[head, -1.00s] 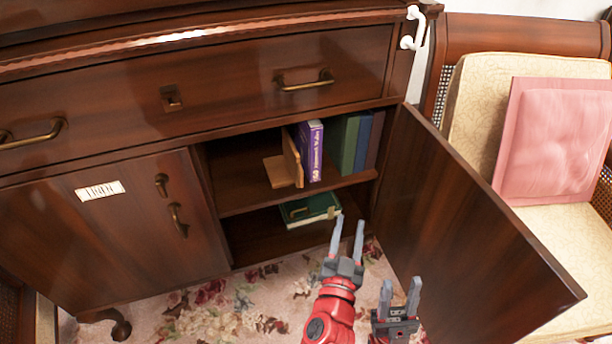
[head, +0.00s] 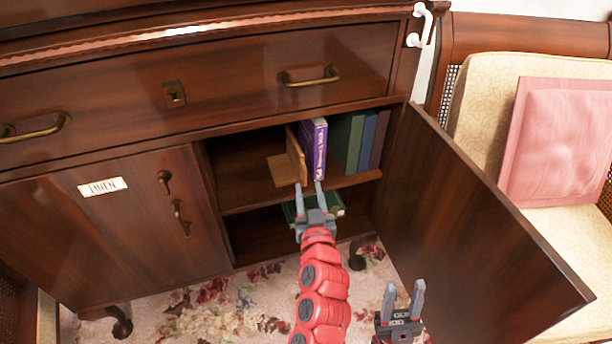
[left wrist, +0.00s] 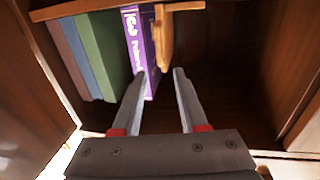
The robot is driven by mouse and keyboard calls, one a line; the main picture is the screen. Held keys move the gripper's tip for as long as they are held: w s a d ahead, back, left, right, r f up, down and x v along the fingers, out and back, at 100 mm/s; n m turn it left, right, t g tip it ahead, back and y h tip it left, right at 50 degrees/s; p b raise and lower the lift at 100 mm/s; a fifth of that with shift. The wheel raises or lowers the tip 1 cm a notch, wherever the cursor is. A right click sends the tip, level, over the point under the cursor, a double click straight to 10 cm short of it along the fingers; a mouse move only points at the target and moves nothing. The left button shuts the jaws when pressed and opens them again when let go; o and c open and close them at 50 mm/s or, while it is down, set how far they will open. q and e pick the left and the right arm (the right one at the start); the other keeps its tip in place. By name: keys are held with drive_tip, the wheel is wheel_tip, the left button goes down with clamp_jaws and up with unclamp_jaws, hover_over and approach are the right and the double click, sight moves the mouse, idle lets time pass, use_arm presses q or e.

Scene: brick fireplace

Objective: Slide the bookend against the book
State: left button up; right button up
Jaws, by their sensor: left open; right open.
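The light wooden bookend (head: 283,171) stands on the upper shelf of the open cupboard, its upright plate at the left side of the purple book (head: 318,150). The plate (left wrist: 165,30) and the book (left wrist: 143,50) also show in the left wrist view, very near each other; I cannot tell whether they touch. My left gripper (head: 309,187) is open and empty at the shelf's front edge, in front of the bookend and book. In the left wrist view its fingertips (left wrist: 160,74) are apart with nothing between them. My right gripper (head: 404,289) is open and empty, low near the open door.
Green, blue and brown books (head: 347,142) stand right of the purple one. A green book (head: 337,206) lies on the lower shelf, partly hidden by my left gripper. The open cupboard door (head: 480,235) stands to the right. The shelf left of the bookend is clear.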

sight(306, 173)
use_arm(q)
drive_tip(key=w, duration=0.6)
drive_tip(key=shift+a, duration=0.35)
drive_tip(key=shift+s, duration=0.1)
clamp_jaws()
idle(0.9)
